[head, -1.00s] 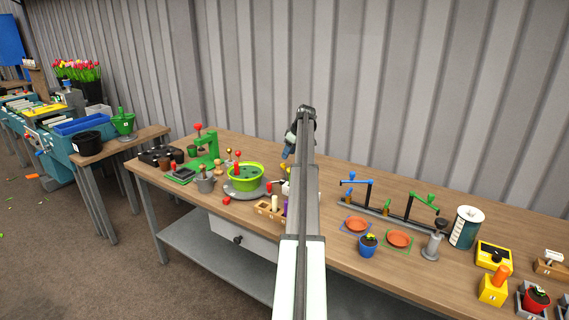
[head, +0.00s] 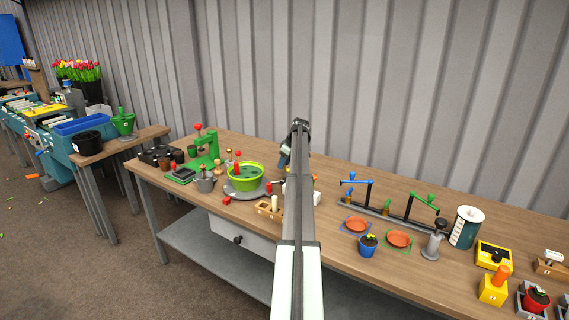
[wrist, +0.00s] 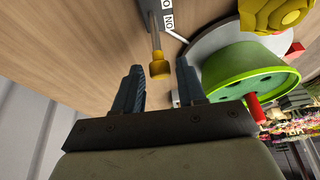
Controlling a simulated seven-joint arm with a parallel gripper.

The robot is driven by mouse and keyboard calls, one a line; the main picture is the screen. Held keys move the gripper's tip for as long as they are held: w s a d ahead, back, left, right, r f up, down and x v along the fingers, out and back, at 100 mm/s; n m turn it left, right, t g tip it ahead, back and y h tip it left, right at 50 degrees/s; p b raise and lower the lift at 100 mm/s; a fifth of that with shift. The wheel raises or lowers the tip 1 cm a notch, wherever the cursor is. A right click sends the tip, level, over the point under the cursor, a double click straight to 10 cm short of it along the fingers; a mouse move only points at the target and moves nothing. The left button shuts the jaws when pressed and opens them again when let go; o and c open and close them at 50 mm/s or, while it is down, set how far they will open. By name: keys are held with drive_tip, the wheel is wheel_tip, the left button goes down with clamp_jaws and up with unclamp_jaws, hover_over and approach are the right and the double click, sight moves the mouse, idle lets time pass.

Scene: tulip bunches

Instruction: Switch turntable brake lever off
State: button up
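The brake lever (wrist: 155,38) is a thin metal rod ending in a yellow knob (wrist: 160,69). The grey turntable (wrist: 210,35) carries a green bowl (wrist: 250,75). In the head view the turntable (head: 232,194) is left of my gripper (head: 284,160); my arm hides the lever there.
A wooden block with holes (head: 268,209) sits in front of the turntable. A blue-and-green-handled rack (head: 385,212) stands to the right.

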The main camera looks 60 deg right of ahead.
clamp_jaws()
drive_tip(key=shift+s, duration=0.1)
idle(0.3)
drive_tip(key=shift+s+a+t, duration=0.1)
drive_tip(key=shift+s+t, duration=0.8)
drive_tip(key=shift+t, duration=0.1)
drive_tip(key=shift+s+t, duration=0.95)
drive_tip(key=shift+t, duration=0.45)
drive_tip(key=shift+o, duration=1.1)
unclamp_jaws()
drive_tip(key=shift+s, duration=0.1)
